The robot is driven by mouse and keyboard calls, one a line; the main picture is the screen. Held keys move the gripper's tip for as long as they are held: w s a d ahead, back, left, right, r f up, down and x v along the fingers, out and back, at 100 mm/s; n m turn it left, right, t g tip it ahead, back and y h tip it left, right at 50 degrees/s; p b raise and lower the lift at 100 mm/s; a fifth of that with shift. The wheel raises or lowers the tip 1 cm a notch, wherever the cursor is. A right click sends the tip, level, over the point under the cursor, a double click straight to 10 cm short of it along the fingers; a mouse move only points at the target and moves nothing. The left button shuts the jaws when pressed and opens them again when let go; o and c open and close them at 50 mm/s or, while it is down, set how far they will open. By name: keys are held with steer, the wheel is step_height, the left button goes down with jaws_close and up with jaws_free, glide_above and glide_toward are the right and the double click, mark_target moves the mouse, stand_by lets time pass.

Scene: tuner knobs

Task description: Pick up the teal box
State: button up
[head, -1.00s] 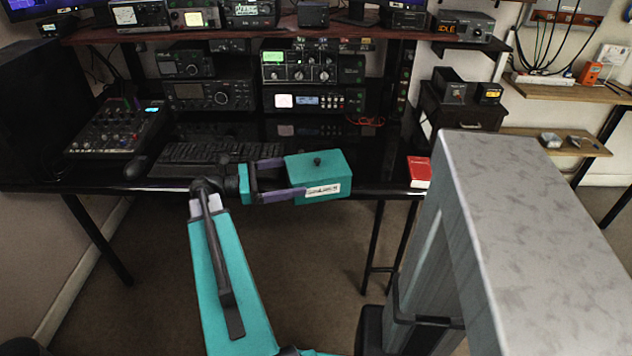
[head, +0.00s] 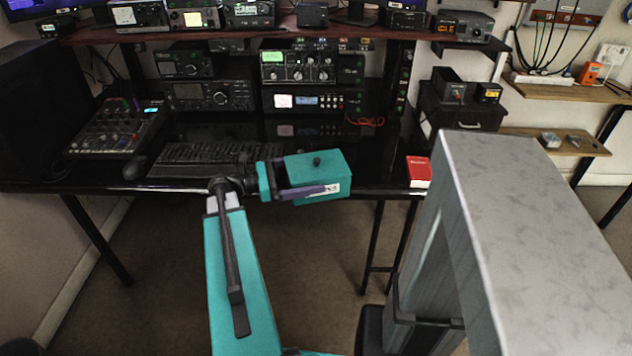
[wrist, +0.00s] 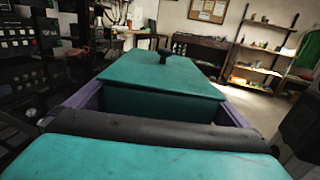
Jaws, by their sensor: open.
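The teal box (head: 322,166), with a small black knob on top and a white label on its front, sits at the desk's front edge. My gripper (head: 305,178) reaches it from the left. In the head view a purple finger crosses the front of the box. In the wrist view the teal box (wrist: 160,78) fills the middle, with purple fingers (wrist: 160,108) on either side of its near part. The jaws are open around the box; whether either finger touches it cannot be told. The far fingertip is hidden behind the box in the head view.
A red box (head: 419,171) lies on the black desk to the right. A keyboard (head: 205,160) and mixer (head: 118,128) are to the left. Radios (head: 299,66) stand behind. The desk (head: 375,180) is clear between the teal and red boxes.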

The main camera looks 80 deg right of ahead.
steer(key=shift+x, duration=1.4)
steer(key=c, duration=0.8)
steer(key=shift+r, duration=0.1)
steer(key=shift+c, duration=0.2)
